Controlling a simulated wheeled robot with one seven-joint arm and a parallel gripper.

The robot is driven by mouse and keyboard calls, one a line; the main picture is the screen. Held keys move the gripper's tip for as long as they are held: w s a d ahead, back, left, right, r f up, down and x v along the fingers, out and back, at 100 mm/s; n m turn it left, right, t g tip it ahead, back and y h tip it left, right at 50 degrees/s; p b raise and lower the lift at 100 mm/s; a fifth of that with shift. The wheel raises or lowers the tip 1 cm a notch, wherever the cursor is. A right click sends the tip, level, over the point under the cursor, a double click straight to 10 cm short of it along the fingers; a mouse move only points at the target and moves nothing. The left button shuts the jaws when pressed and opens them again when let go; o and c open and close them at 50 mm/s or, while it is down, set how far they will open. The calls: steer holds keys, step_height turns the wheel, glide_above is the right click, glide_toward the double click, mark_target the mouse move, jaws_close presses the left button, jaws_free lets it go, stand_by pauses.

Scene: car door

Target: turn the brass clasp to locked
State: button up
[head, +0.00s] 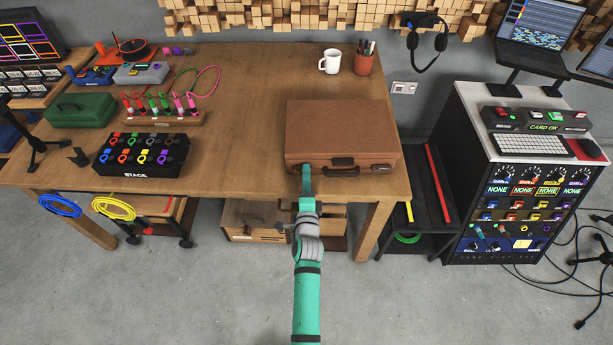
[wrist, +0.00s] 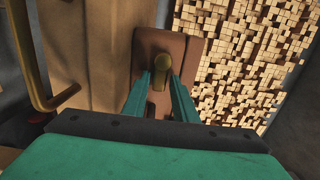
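A closed brown briefcase (head: 340,128) lies on the wooden table, with a dark handle (head: 343,171) on its front. The brass clasp (wrist: 161,64) shows in the wrist view as a rounded lever, roughly upright in that picture, on a reddish-brown plate (wrist: 185,47). My gripper (wrist: 162,82) reaches this plate, one green fingertip on each side of the clasp. The fingers are apart; whether they press on it is not clear. In the head view my gripper (head: 307,172) is at the case's front, left of the handle, and hides the clasp there.
A white mug (head: 330,62) and a pen cup (head: 364,62) stand behind the case. A rack of coloured plugs (head: 160,117) and a black stage box (head: 140,154) are to the left. The table between the stage box and case is clear.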

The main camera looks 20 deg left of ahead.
jaws_close()
steer(key=shift+w+r+n, duration=0.1)
steer(key=shift+r+n, duration=0.15)
steer(key=shift+n, duration=0.55)
steer(key=n, duration=0.2)
steer(key=r+n, duration=0.1)
steer(key=n, duration=0.1)
steer(key=shift+a, duration=0.2)
steer(key=n, duration=0.4)
steer(key=r+n, duration=0.1)
steer(key=shift+s+a+n, duration=0.3)
steer(key=shift+a+n, duration=0.1)
steer(key=n, duration=0.3)
steer(key=shift+s+a+r, duration=0.2)
steer(key=shift+a+r, duration=0.05)
steer(key=shift+a, duration=0.15)
steer(key=shift+s+a+n, duration=0.1)
steer(key=shift+a+n, duration=0.2)
steer(key=shift+n, duration=0.55)
steer(key=shift+s+a+n, duration=0.1)
steer(key=shift+a+n, duration=0.15)
steer(key=shift+n, duration=0.6)
steer(key=shift+w, duration=0.1)
